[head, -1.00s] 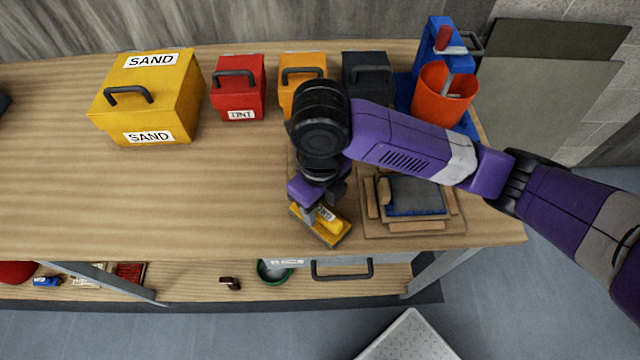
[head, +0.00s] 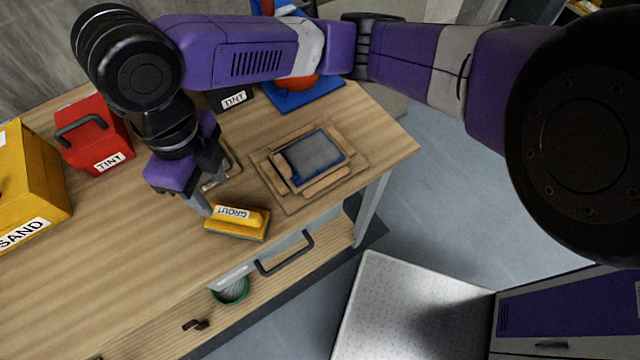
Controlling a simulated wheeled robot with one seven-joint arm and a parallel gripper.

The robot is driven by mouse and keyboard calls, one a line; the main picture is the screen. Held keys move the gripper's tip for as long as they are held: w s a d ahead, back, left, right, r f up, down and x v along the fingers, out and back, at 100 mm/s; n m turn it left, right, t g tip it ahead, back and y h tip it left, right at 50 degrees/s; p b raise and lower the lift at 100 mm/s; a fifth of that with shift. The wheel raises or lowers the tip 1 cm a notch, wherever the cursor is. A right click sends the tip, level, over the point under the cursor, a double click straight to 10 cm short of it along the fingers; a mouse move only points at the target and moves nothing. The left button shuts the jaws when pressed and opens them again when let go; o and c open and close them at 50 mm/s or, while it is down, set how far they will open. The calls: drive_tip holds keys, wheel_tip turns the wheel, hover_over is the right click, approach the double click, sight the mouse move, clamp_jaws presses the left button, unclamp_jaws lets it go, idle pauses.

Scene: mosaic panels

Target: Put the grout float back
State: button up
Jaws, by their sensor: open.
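The grout float (head: 246,224), yellow with a white GROUT label on its handle, lies flat on the wooden workbench near its front edge. My gripper (head: 207,191) is open and points down just left of and behind the float. Its near finger is close to the float's left end; I cannot tell whether they touch. The float's handle and label are mostly in plain view, with nothing between the fingers that I can make out.
A wooden frame with a grey-blue panel (head: 316,158) lies right of the float. Red TINT (head: 92,135) and yellow SAND (head: 35,185) boxes stand at left. A blue stand (head: 305,98) is at the back. Below are a drawer handle (head: 286,254) and a green-rimmed bowl (head: 230,290).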

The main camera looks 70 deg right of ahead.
drive_tip(key=w+a+r+m+t+y, duration=0.35)
drive_tip(key=a+m, duration=0.25)
drive_tip(key=a, duration=0.2)
drive_tip(key=w+a+r+m+t+y, duration=0.2)
drive_tip(key=a+r+m+t+y, duration=0.15)
drive_tip(key=a+m+y, duration=0.35)
drive_tip(key=w+a+r+m+t+y, duration=0.25)
drive_tip(key=a+r+m, duration=0.2)
drive_tip(key=a, duration=0.45)
drive_tip(key=s+d+f+m+t+h, duration=0.6)
drive_tip(key=s+d+f+m+h, duration=0.5)
drive_tip(key=m, duration=0.6)
drive_tip(key=s+d+f+m+h, duration=0.1)
drive_tip(key=s+d+f, duration=0.1)
drive_tip(key=s+d, duration=0.5)
drive_tip(key=s+d+f+m+h, duration=0.1)
drive_tip(key=s+d+f+m, duration=0.1)
drive_tip(key=s+d, duration=0.4)
drive_tip(key=s+g, duration=0.1)
drive_tip(key=s, duration=0.4)
drive_tip(key=shift+s+d, duration=0.2)
drive_tip(key=shift+d, duration=0.2)
